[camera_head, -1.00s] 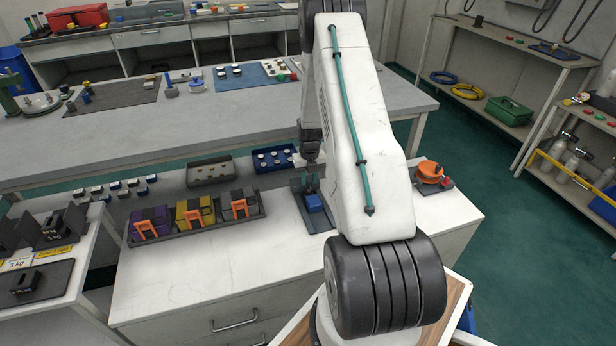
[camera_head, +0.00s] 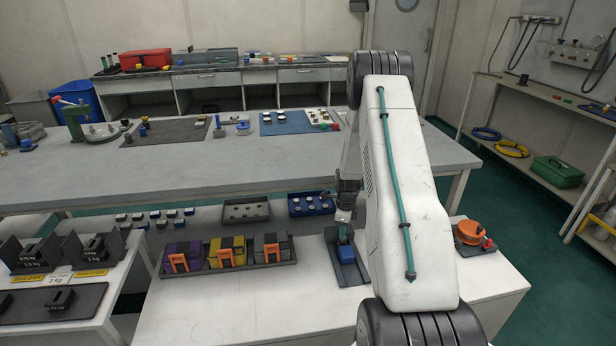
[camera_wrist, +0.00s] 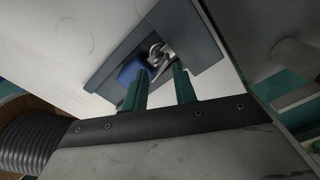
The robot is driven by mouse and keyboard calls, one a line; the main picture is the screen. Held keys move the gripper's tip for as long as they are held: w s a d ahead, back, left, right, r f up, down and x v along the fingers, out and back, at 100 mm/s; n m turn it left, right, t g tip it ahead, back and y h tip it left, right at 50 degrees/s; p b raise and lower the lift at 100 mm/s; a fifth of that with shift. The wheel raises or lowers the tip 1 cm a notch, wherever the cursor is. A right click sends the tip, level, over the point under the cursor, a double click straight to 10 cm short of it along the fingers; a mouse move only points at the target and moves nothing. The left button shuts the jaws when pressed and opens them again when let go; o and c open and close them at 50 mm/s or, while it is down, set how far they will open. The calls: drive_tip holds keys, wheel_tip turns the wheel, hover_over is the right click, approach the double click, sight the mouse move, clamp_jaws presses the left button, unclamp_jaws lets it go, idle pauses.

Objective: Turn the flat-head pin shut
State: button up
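A small blue block (camera_head: 346,252) sits on a dark grey plate (camera_head: 352,273) on the white cabinet top. The block also shows in the wrist view (camera_wrist: 132,68), with a bright metal fitting (camera_wrist: 157,54) like a shackle beside it. I cannot pick out the flat-head pin on this fitting. My gripper (camera_wrist: 160,84) points at the fitting, its two green fingers apart with a gap between them. The fitting shows beyond the fingertips, toward the gap; contact cannot be told. In the head view my gripper (camera_head: 344,228) is just above the block, small and partly unclear.
Left of the plate is a dark tray (camera_head: 290,255) with purple, yellow and grey boxes with orange clips. An orange reel (camera_head: 470,233) stands to the right, past my arm. Behind are a grey button tray (camera_head: 246,211) and a blue one (camera_head: 312,205). The white top in front is clear.

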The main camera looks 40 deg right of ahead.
drive_tip(key=n, duration=1.5)
drive_tip(key=shift+n, duration=0.3)
drive_tip(key=n, duration=2.4)
wheel_tip(320, 180, up, 9)
drive_tip(key=s+a+r+m, duration=0.1)
drive_tip(key=a+r+m, duration=0.2)
drive_tip(key=a+r, duration=1.5)
wheel_tip(320, 180, up, 3)
drive_tip(key=shift+s+a+r, duration=0.15)
drive_tip(key=shift+s, duration=0.05)
